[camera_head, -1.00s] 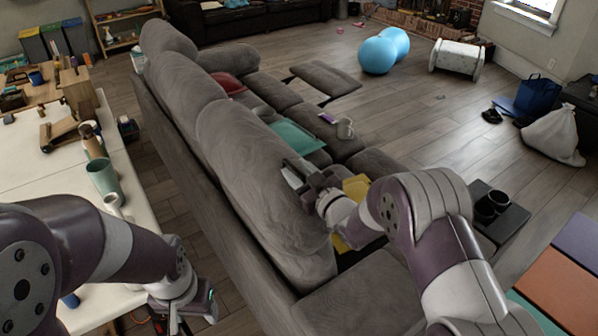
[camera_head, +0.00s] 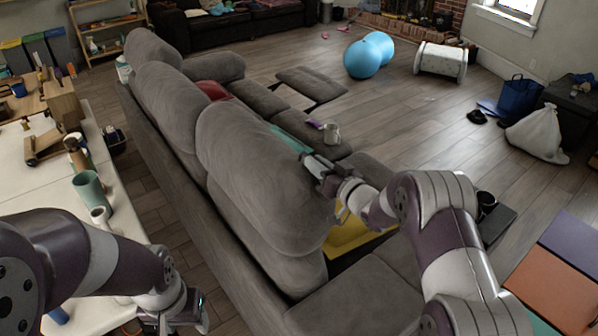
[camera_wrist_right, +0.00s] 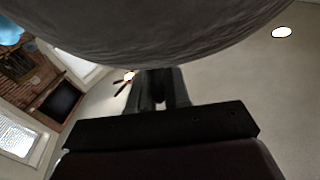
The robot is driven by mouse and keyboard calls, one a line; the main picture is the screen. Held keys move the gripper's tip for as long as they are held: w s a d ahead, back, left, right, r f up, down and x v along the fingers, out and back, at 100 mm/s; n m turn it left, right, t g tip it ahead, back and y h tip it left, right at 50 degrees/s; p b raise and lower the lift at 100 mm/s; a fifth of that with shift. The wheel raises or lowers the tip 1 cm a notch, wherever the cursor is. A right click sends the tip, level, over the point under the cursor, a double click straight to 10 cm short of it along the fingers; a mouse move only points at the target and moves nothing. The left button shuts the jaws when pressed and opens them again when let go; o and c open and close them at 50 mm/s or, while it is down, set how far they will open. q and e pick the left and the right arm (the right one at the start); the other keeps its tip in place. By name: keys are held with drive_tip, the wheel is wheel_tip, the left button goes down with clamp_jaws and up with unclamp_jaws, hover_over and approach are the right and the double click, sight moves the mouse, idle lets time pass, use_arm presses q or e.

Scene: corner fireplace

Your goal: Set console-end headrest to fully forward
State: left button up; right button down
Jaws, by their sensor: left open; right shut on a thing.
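The near headrest (camera_head: 262,178) of the grey sofa bulges forward above the lower backrest (camera_head: 285,262), with a seam between them. My right gripper (camera_head: 314,166) is at the front side of this headrest and shut on it. In the right wrist view the headrest's grey fabric (camera_wrist_right: 150,30) fills the top, and the fingers (camera_wrist_right: 160,85) point up at its edge. The exact contact is hidden under the fabric. My left gripper (camera_head: 178,318) is open and low beside the white table, away from the sofa.
The white table (camera_head: 40,210) on the left carries a green cup (camera_head: 88,190) and tools. A yellow item (camera_head: 350,236) lies below my right wrist.

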drive_tip(key=w+d+f+m, duration=0.1)
drive_tip(key=d, duration=0.1)
drive_tip(key=w+d+m, duration=0.1)
drive_tip(key=w+d, duration=0.1)
drive_tip(key=w+d+f+m, duration=0.1)
drive_tip(key=d, duration=0.2)
drive_tip(key=shift+w+f+m, duration=0.3)
drive_tip(key=shift+w+m, duration=0.05)
drive_tip(key=shift+m, duration=0.05)
drive_tip(key=shift+d, duration=0.15)
drive_tip(key=c, duration=1.2)
unclamp_jaws()
drive_tip(key=shift+d+f, duration=0.1)
drive_tip(key=shift+o, duration=0.2)
drive_tip(key=shift+w+d+f, duration=0.1)
drive_tip(key=shift+w, duration=0.1)
drive_tip(key=shift+s+d+b, duration=0.1)
drive_tip(key=shift+s+b, duration=0.2)
drive_tip(key=shift+s, duration=0.05)
drive_tip(key=b+v, duration=0.1)
drive_tip(key=v, duration=1.1)
